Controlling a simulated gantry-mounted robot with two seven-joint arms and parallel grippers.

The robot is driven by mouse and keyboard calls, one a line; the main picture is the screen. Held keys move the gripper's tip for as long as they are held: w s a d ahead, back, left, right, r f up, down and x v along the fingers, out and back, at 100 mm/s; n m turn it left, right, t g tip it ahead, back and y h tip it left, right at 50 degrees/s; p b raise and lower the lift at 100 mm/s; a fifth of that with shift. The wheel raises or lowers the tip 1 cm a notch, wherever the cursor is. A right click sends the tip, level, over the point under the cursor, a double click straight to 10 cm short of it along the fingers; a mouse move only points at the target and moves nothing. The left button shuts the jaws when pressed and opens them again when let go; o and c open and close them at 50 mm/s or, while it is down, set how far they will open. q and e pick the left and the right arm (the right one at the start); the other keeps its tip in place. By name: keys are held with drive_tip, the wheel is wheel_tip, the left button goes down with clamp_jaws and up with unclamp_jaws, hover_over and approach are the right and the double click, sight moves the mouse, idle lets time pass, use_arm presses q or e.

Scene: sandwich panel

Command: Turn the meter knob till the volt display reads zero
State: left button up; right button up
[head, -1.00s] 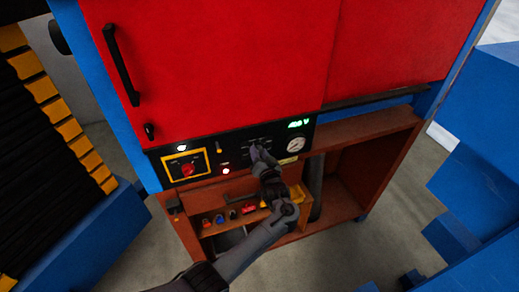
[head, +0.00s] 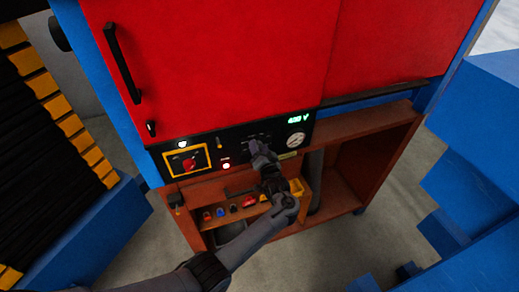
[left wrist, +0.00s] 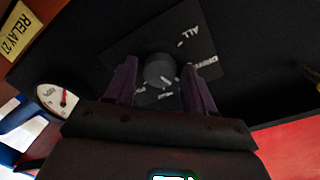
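The black meter knob (left wrist: 160,70) with a pale pointer mark sits on a dark dial plate with white lettering, seen in the left wrist view. My left gripper (left wrist: 163,84) has its two fingers apart, one on each side of the knob, with a gap seeming to show on both sides. In the head view my left gripper (head: 259,147) is at the black control panel (head: 233,147) and hides the knob. The green volt display (head: 298,120) is lit with a non-zero reading, too small to read surely; only its edge shows in the left wrist view (left wrist: 172,177). My right gripper is out of view.
A round white gauge (head: 296,139) is right of the gripper. A red switch on a yellow plate (head: 187,161) and a lit lamp (head: 226,166) are left. Below, a wooden shelf holds several small coloured items. Red doors (head: 210,60) rise above the panel.

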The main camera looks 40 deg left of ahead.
use_arm(q)
drive_tip(key=shift+o, duration=0.6)
drive_tip(key=shift+d, duration=0.1)
drive_tip(key=v, duration=1)
drive_tip(key=shift+s+d+b, duration=0.2)
drive_tip(key=shift+s+b, duration=0.05)
drive_tip(key=shift+b, duration=0.2)
